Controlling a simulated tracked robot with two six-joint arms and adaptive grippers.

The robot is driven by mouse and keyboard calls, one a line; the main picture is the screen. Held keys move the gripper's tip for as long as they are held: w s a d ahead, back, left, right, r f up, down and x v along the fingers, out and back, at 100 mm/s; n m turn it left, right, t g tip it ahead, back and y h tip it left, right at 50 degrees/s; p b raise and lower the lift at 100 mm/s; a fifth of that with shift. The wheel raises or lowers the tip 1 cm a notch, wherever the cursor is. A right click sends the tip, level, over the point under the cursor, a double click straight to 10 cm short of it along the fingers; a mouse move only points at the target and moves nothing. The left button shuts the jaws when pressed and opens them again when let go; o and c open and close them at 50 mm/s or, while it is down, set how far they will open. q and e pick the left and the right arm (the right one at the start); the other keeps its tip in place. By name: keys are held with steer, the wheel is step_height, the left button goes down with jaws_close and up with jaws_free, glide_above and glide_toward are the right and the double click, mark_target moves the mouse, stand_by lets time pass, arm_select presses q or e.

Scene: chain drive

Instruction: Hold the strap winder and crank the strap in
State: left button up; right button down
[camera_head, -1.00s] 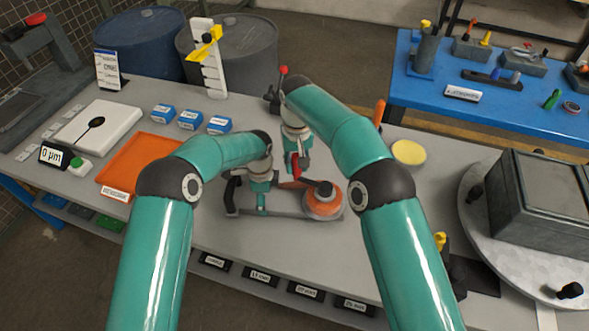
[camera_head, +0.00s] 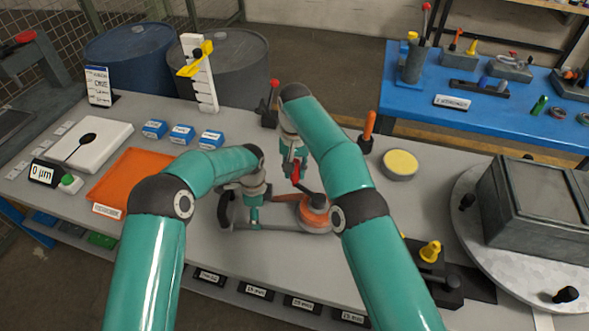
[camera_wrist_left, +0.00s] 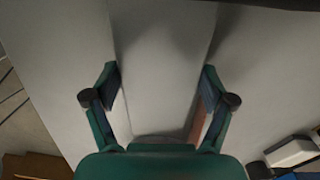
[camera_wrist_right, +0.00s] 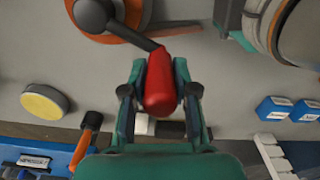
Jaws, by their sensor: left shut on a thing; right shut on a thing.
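The strap winder lies on the grey bench in the head view, with a grey frame (camera_head: 280,228), an orange strap spool (camera_head: 313,218) at its right end and a dark handle at its left. My left gripper (camera_head: 254,216) is shut on the winder's frame; its left wrist view shows a broad grey surface between the fingers (camera_wrist_left: 158,95). My right gripper (camera_head: 294,178) is shut on the red crank knob (camera_wrist_right: 161,85). In the right wrist view the dark crank arm (camera_wrist_right: 130,34) runs from the knob to the hub over the spool. My arms partly hide the winder.
A round yellow-topped pad (camera_head: 400,163) and an orange-handled tool (camera_head: 368,128) stand right of the winder. A red-tipped lever (camera_head: 271,105) stands behind. An orange tray (camera_head: 130,176) and blue boxes (camera_head: 182,133) are left. A turntable with a grey case (camera_head: 540,205) stands right.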

steer(key=c, duration=0.9)
jaws_free()
